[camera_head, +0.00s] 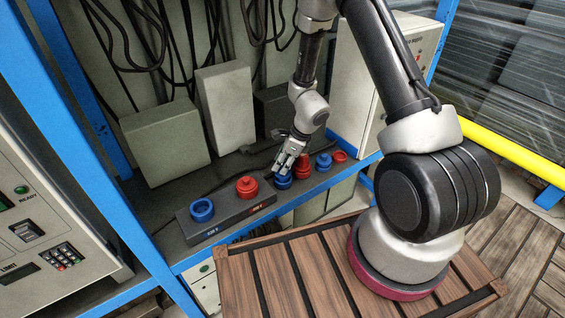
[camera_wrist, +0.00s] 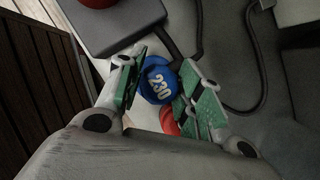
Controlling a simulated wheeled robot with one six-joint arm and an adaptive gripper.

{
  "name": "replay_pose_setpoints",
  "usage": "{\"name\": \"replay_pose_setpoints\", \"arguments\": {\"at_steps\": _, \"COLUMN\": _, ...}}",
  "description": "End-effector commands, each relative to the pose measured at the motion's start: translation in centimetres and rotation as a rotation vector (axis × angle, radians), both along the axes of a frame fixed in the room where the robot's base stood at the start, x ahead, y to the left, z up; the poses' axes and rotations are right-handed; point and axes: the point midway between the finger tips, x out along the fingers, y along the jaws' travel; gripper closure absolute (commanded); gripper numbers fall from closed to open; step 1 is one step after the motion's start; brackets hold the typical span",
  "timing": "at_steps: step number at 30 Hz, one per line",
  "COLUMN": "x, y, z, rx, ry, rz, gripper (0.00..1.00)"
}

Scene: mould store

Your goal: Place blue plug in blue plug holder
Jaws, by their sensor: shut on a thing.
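A blue plug (camera_head: 283,182) is under my gripper (camera_head: 289,160) in the head view, near the shelf's front edge. In the wrist view the blue plug (camera_wrist: 157,84), marked 230, sits between the two green-padded fingers of my gripper (camera_wrist: 160,82), which is shut on it. I cannot tell whether it rests on the shelf or is just above it. The blue plug holder (camera_head: 202,209) is a blue ring with a dark centre at the left end of a dark grey block (camera_head: 232,214). The block lies to the left of my gripper.
A red piece (camera_head: 247,186) sits on the block beside the blue holder. Close right of my gripper stand a red piece (camera_head: 304,168), another blue piece (camera_head: 323,162) and a smaller red one (camera_head: 339,157). Grey boxes (camera_head: 166,142) and hanging cables stand behind. A blue post (camera_head: 110,140) rises at left.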

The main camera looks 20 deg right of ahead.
Motion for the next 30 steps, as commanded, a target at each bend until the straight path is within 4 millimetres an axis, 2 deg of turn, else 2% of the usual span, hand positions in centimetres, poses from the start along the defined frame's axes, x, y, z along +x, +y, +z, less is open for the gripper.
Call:
{"name": "replay_pose_setpoints", "arguments": {"at_steps": 16, "x": 0.0, "y": 0.0, "z": -1.3, "rx": 0.000, "ry": 0.000, "rz": 0.000, "gripper": 0.92}}
{"name": "replay_pose_setpoints", "arguments": {"at_steps": 27, "x": 0.0, "y": 0.0, "z": -1.4, "rx": 0.000, "ry": 0.000, "rz": 0.000, "gripper": 0.92}}
{"name": "replay_pose_setpoints", "arguments": {"at_steps": 28, "x": 0.0, "y": 0.0, "z": -1.4, "rx": 0.000, "ry": 0.000, "rz": 0.000, "gripper": 0.59}}
{"name": "replay_pose_setpoints", "arguments": {"at_steps": 30, "x": 0.0, "y": 0.0, "z": -1.4, "rx": 0.000, "ry": 0.000, "rz": 0.000, "gripper": 0.46}}
